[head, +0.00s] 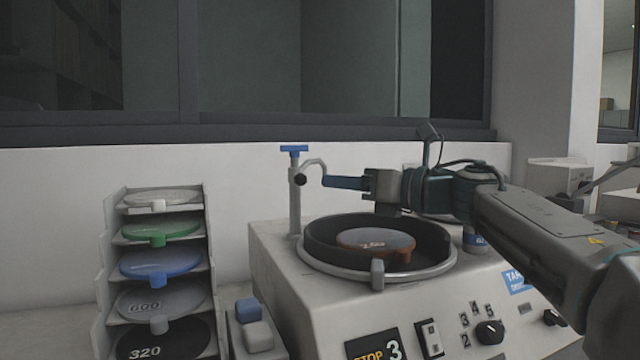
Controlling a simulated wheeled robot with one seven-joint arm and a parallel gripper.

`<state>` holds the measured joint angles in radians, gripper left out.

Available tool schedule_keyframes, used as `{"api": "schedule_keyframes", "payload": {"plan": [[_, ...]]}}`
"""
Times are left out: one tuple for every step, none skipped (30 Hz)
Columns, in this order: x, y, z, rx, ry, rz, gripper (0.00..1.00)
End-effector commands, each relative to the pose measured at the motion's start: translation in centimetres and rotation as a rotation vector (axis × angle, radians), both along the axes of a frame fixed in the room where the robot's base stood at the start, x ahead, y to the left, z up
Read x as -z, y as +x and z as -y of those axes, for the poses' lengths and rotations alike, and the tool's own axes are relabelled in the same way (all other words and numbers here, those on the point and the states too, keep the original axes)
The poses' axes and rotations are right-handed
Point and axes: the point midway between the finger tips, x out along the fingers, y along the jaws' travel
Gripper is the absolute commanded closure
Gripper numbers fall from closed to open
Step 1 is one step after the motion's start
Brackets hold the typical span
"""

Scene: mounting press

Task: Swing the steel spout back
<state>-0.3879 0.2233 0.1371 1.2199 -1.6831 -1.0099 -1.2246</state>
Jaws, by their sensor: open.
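The steel spout (312,164) is a short curved tube at the top of an upright steel post (295,212) on the machine's back left corner. A blue tap handle (293,149) and a dark round knob (300,179) sit on the post. The spout arches right and its end bends down by my fingertips. My gripper (326,182) points left over the back of the round bowl (318,262), its fingers level and just right of the post. It is open; I cannot tell whether it touches the spout.
In the bowl lies a brown-rimmed disc (375,241). A rack (112,230) of several coloured discs stands left of the machine (290,285). A blue block (248,309) and a pale block (258,336) sit between them. The wall is close behind.

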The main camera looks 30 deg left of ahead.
Motion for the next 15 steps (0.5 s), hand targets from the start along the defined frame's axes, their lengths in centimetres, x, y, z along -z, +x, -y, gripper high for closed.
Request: {"api": "schedule_keyframes", "payload": {"plan": [[0.0,0.0,1.3,0.005,0.0,0.001,0.57],[0.0,-0.1,1.9,0.004,0.0,0.002,0.57],[0.0,-0.1,2.7,0.003,-0.001,0.001,0.57],[0.0,-0.1,3.3,0.002,0.0,0.001,0.57],[0.0,-0.2,3.8,0.002,0.001,0.0,0.57],[0.0,-0.3,4.5,0.001,0.001,0.0,0.57],[0.0,-0.2,4.9,0.001,0.0,0.0,0.57],[0.0,-0.2,5.3,0.001,0.0,0.0,0.57],[0.0,-0.3,5.7,0.001,0.0,0.0,0.57],[0.0,-0.3,6.0,-0.001,0.0,0.001,0.57],[0.0,-0.3,6.2,-0.001,0.0,0.001,0.57],[0.0,-0.4,6.5,0.0,0.0,0.001,0.57],[0.0,-0.3,6.6,-0.001,0.0,0.001,0.57],[0.0,-0.4,6.7,-0.001,0.0,0.001,0.57],[0.0,-0.4,6.7,-0.001,0.0,0.001,0.57]]}}
